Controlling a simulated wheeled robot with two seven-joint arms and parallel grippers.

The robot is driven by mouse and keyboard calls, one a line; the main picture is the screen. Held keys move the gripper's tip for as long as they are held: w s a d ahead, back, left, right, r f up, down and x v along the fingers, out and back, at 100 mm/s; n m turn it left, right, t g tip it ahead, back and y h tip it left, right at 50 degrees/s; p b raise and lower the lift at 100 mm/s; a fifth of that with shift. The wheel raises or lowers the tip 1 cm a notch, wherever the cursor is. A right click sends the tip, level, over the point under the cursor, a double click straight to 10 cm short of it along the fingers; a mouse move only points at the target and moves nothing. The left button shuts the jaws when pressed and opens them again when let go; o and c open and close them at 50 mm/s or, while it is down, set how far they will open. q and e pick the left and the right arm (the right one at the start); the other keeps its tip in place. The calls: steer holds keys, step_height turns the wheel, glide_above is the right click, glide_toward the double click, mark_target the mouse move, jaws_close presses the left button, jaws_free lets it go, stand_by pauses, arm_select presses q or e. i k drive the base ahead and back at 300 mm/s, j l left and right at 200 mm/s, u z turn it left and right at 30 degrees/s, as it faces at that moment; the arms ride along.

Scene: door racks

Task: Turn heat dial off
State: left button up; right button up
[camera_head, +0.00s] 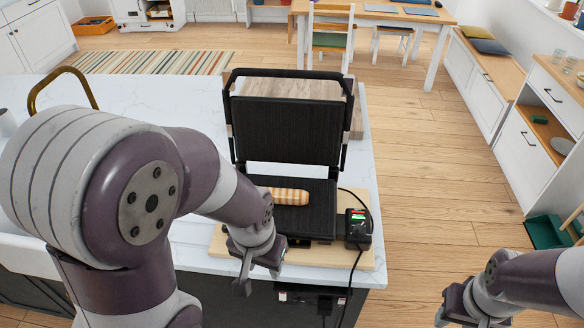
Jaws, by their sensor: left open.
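A black contact grill (288,130) stands on a wooden board (361,258) with its ribbed lid raised. A toasted, striped bread roll (290,196) lies on its lower plate. I cannot make out the heat dial; my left gripper and wrist cover the left part of the grill's front. My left gripper (258,278) is open and empty, pointing down at the grill's front left corner, near the counter edge. I cannot tell whether it touches anything. My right gripper (458,312) is at the bottom right, away from the counter and partly cut off by the frame.
A small black box (358,226) with green and red lights stands right of the grill, with a cable running over the counter edge. The white marble counter (190,92) is clear behind my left arm. A brass faucet (62,78) rises at the left. Open wooden floor lies right.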

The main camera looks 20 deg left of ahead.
mark_target(360, 229)
steer(key=i+l+u, duration=0.15)
steer(key=l, duration=0.2)
steer(key=i+l+u, duration=0.2)
steer(key=l, duration=0.15)
steer(key=i+l+u, duration=0.15)
steer(key=l, duration=0.2)
